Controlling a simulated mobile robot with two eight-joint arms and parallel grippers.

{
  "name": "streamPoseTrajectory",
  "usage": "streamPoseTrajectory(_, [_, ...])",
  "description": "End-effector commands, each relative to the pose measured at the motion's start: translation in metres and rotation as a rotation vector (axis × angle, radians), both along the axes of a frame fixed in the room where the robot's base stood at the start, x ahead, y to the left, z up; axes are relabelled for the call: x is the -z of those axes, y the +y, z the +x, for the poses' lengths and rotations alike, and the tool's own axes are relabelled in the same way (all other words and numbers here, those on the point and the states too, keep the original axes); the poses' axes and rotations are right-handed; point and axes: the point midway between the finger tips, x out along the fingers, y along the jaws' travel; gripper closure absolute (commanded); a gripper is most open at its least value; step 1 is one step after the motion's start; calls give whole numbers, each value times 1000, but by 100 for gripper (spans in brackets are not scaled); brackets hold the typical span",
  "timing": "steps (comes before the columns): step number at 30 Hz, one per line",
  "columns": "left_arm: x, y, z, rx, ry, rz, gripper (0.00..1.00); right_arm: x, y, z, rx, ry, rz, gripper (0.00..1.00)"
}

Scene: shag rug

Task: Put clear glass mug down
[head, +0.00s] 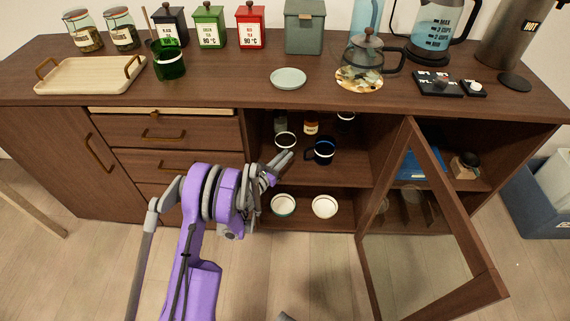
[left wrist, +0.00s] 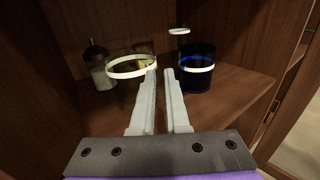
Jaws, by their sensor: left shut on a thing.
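The clear glass mug (head: 285,142) has a white band at its rim. It is inside the open cabinet, at the upper shelf. It also shows in the left wrist view (left wrist: 130,68), just ahead and left of the fingertips. My left gripper (head: 287,158) reaches into the cabinet from the front and is shut on the mug at its near right side. In the left wrist view the fingertips (left wrist: 160,73) meet the mug's edge; the exact grip point is hard to see. I cannot tell whether the mug's base touches the shelf.
A dark blue mug (head: 320,151) stands close right of the clear mug. A small jar (left wrist: 98,68) stands behind left. Two white bowls (head: 324,206) sit on the lower shelf. The glass door (head: 490,285) stands open at the right. The cabinet's side wall is close on the left.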

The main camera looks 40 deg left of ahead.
Motion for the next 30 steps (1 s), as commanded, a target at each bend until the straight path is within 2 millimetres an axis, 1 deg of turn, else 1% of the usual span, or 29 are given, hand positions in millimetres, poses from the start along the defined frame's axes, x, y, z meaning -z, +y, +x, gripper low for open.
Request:
streamPoseTrajectory(4, [13, 0, 0, 0, 0, 0, 100, 3, 0, 1, 0, 0, 0, 57])
streamPoseTrajectory(9, [37, 0, 0, 1, -1, 0, 100, 7, 0, 2, 0, -1, 0, 57])
streamPoseTrajectory(21, [42, 0, 0, 0, 0, 0, 100, 7, 0, 2, 0, -1, 0, 57])
streamPoseTrajectory(22, [42, 0, 0, 0, 0, 0, 82, 7, 0, 2, 0, -1, 0, 57])
streamPoseTrajectory(26, [42, 0, 0, 0, 0, 0, 58, 7, 0, 2, 0, -1, 0, 57])
streamPoseTrajectory(30, [42, 0, 0, 0, 0, 0, 57, 7, 0, 2, 0, -1, 0, 57])
